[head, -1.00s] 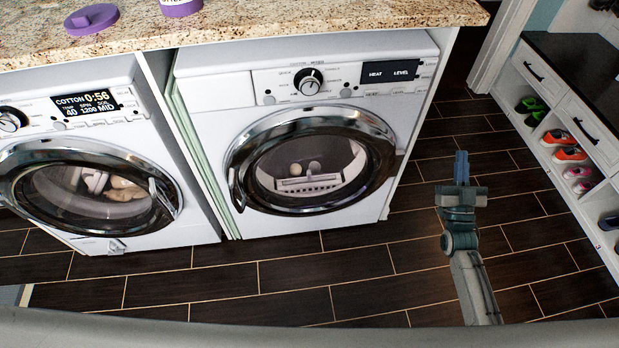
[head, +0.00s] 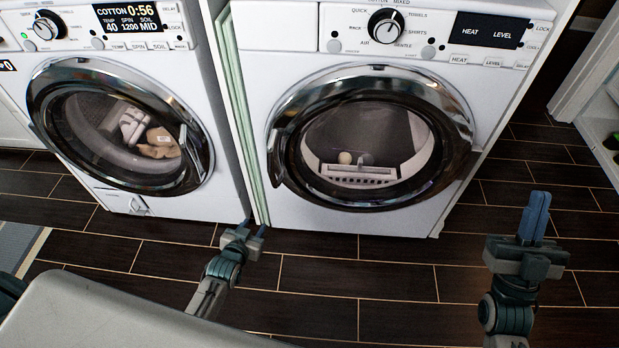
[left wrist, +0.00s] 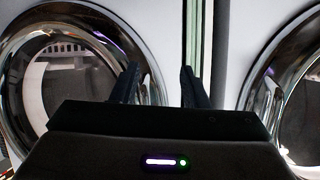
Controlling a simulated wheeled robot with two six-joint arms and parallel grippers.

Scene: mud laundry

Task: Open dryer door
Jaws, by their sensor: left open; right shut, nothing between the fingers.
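The dryer (head: 335,218) is the right-hand white machine, with a dial and a HEAT LEVEL panel. Its round chrome-rimmed door (head: 372,85) is shut, and light balls and a white grille show through the glass. The door handle (head: 277,156) is on the rim's left side. My left gripper (head: 254,229) is open and empty, low in front of the gap between the two machines, below and left of the handle. In the left wrist view the dryer door (left wrist: 100,30) shows at left, partly hidden by a finger. My right gripper (head: 535,214) is shut and empty, right of the dryer.
The washer (head: 160,207) stands left of the dryer with its door closed and laundry inside. A narrow pale green strip (head: 236,110) shows in the gap between them. Dark tiled floor (head: 400,290) lies clear in front. A white shelf unit (head: 598,112) is at the right edge.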

